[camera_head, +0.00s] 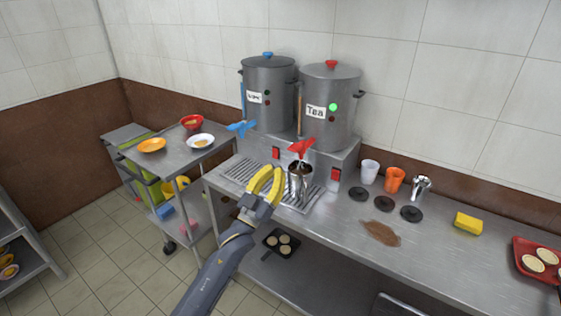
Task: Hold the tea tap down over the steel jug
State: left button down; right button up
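The tea urn (329,108) is a steel pot labelled "Tea" with a red lid knob and a lit green light. Its red tap (301,148) sticks out at the front. The steel jug (300,184) stands upright on the drip grate, below the tap. My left gripper (272,171) has yellow fingers with a gap between them and nothing seen in it. It is just left of the jug and lower than the tap, apart from the tap; whether it touches the jug is unclear. My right gripper is not in view.
A second urn (267,90) with a blue tap (241,128) stands at left. Right of the grate are a white cup (369,172), an orange cup (394,179), a metal cup (420,188), black lids, a brown spill (381,233) and a yellow sponge (467,223).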

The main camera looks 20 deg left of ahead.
pick_arm(q)
jog(key=shift+s+a+f, duration=0.1)
jog(key=shift+s+f, duration=0.3)
dwell(0.8)
